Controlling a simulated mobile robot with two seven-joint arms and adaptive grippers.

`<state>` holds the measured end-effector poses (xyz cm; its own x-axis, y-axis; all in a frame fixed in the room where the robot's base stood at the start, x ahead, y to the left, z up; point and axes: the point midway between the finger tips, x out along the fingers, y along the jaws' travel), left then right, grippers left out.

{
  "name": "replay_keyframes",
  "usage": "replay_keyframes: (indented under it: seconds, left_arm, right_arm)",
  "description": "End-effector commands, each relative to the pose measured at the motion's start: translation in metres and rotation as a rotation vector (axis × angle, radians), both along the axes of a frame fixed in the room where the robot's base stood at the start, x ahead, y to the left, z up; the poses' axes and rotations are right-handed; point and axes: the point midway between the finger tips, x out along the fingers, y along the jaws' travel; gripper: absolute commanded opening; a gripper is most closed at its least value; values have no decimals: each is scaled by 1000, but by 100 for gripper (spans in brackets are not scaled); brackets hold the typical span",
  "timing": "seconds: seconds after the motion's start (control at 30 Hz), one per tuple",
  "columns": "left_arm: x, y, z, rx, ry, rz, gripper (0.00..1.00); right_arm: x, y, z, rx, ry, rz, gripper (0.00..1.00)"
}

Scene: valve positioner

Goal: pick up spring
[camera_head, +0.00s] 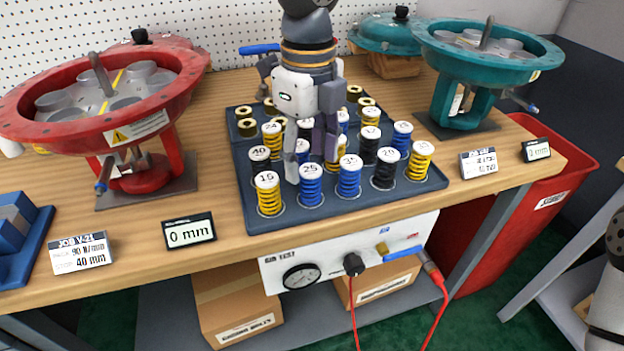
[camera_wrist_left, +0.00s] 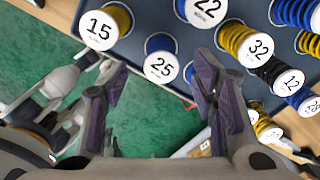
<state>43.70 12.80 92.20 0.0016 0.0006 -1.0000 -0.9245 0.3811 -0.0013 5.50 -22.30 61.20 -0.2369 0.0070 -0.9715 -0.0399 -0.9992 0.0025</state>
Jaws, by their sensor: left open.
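Several coil springs with numbered white caps stand upright in a dark blue tray (camera_head: 425,190): yellow, blue and black ones. Along the front are a yellow spring marked 15 (camera_head: 269,198), a blue one marked 25 (camera_head: 311,187) and another blue one (camera_head: 349,178). My left gripper (camera_head: 306,150) points down over the tray's left-middle part, open and empty, and hides springs behind it. In the left wrist view its fingers (camera_wrist_left: 160,80) are apart, with the blue 25 spring (camera_wrist_left: 161,62) seen in the gap beyond. Whether they touch any spring cannot be told. My right gripper is not seen.
A red valve actuator (camera_head: 150,125) stands left of the tray, and a teal one (camera_head: 470,95) stands right. Display cards (camera_head: 189,232) line the wooden bench's front edge. A test box (camera_head: 345,250) with a red cable hangs below. A red bin (camera_head: 520,210) stands at the right.

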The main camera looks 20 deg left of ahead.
Motion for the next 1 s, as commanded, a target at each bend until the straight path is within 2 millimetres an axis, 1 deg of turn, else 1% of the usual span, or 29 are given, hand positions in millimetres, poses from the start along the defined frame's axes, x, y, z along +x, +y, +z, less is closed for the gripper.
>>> replay_keyframes:
  seconds: [0.07, 0.3, 0.4, 0.57, 0.6, 0.67, 0.7, 0.77, 0.8, 0.83, 1.0]
  left_arm:
    - [0, 0, -9, -1, 1, 0, 52]
    - [-1, -1, -53, -1, 1, 0, 52]
    - [0, -1, -59, 0, -1, 1, 52]
    - [0, -1, -59, 0, -2, 1, 52]
    - [0, -1, -59, 0, -2, 1, 48]
    - [0, -1, -59, -1, -2, 1, 34]
    - [0, -1, -59, -1, -2, 1, 25]
    - [0, -1, -59, -1, -2, 1, 12]
    - [0, -1, -59, -1, -2, 1, 3]
    - [0, -1, -59, -1, -2, 1, 0]
    - [0, -1, -59, -1, -2, 1, 0]
  right_arm:
    - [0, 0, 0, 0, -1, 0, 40]
    - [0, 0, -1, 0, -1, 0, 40]
    - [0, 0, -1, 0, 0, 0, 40]
    - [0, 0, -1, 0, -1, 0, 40]
    - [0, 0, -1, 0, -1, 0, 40]
    - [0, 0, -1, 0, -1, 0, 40]
    - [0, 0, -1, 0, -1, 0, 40]
    - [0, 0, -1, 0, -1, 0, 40]
    - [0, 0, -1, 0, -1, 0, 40]
    - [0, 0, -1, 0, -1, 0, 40]
    - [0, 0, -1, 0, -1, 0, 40]
